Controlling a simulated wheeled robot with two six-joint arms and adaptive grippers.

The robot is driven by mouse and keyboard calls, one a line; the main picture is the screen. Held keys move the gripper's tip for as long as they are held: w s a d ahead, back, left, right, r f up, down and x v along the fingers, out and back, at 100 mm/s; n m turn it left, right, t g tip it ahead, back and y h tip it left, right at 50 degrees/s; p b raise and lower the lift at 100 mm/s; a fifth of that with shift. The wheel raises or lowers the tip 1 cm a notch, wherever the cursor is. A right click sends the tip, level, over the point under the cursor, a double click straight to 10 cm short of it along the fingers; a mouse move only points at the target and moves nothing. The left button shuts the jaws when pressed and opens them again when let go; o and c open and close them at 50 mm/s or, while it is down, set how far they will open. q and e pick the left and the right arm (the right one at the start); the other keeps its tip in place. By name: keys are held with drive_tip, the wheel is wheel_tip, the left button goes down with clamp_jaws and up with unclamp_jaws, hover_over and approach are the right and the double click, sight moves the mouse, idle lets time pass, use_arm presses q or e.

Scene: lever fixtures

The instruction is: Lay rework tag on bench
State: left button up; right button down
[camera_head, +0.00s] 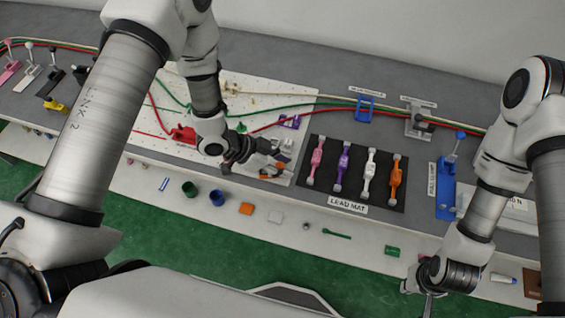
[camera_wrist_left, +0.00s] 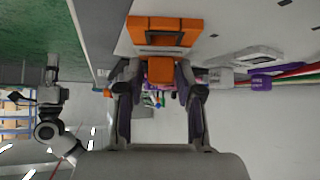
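My left gripper (camera_head: 244,158) is low over the right end of the white perforated board. In the left wrist view its two fingers (camera_wrist_left: 160,75) close on both sides of a small orange block (camera_wrist_left: 160,70). Just beyond the block is a larger orange piece with a slot (camera_wrist_left: 165,32); whether the two are joined I cannot tell. In the head view some orange (camera_head: 268,172) shows beside the gripper, mostly hidden. No readable label marks the rework tag. My right gripper (camera_head: 428,291) hangs by the bench's front at lower right; its fingers are too unclear to judge.
A black lead mat (camera_head: 330,187) with several coloured clips lies right of my left gripper. A blue lever fixture (camera_head: 446,188) stands further right. The white board (camera_head: 150,145) carries cables.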

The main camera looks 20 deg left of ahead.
use_arm(q)
drive_tip(key=shift+r, duration=0.25)
drive_tip(key=v, duration=1.1)
drive_tip(key=shift+a+r+b, duration=0.2)
drive_tip(key=shift+a+b, duration=0.1)
drive_tip(key=shift+a, duration=0.05)
drive_tip(key=shift+s+f, duration=0.1)
drive_tip(key=shift+s, duration=0.05)
idle(0.5)
